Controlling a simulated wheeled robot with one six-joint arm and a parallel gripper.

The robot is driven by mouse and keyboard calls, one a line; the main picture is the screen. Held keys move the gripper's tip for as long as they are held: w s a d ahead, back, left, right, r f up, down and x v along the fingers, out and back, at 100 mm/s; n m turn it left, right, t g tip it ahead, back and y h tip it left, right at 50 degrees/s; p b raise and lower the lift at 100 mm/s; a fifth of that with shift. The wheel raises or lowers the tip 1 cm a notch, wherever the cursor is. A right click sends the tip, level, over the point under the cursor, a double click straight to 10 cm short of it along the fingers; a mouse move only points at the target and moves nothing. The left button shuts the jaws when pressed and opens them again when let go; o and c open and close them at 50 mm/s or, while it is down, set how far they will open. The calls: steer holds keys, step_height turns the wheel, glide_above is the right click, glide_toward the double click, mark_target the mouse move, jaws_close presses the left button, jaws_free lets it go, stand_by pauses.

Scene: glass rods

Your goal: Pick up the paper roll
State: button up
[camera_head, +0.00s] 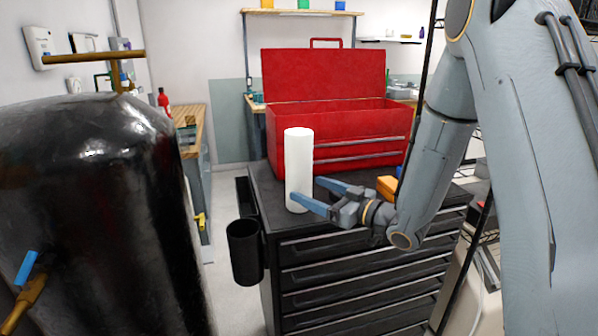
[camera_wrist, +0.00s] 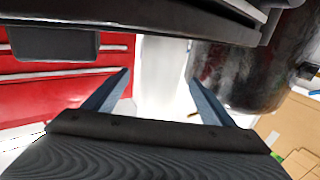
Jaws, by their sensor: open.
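The white paper roll (camera_head: 299,165) stands upright on the black top of the tool cabinet, in front of the red toolbox. My gripper (camera_head: 308,194) comes in from the right in the head view with its blue fingers apart. One finger crosses in front of the roll's lower part, and the other lies to its right, farther back. In the wrist view the white roll (camera_wrist: 160,80) shows between the two fingertips (camera_wrist: 160,78) and beyond them. The fingers are open. I cannot tell whether either finger touches the roll.
The open red toolbox (camera_head: 335,139) stands behind the roll. The black drawer cabinet (camera_head: 350,270) carries a black bin (camera_head: 245,252) on its left side. An orange object (camera_head: 387,187) lies near my wrist. A large black tank (camera_head: 95,220) fills the left foreground.

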mark_target(299, 182)
steer(key=x, duration=0.1)
steer(key=p+x, duration=0.1)
steer(key=x, duration=0.3)
steer(key=shift+a+r+p, duration=0.1)
steer(key=shift+r+p, duration=0.2)
steer(key=shift+p, duration=0.05)
steer(key=c, duration=1.4)
steer(key=shift+o, duration=0.2)
steer(key=shift+r, duration=0.1)
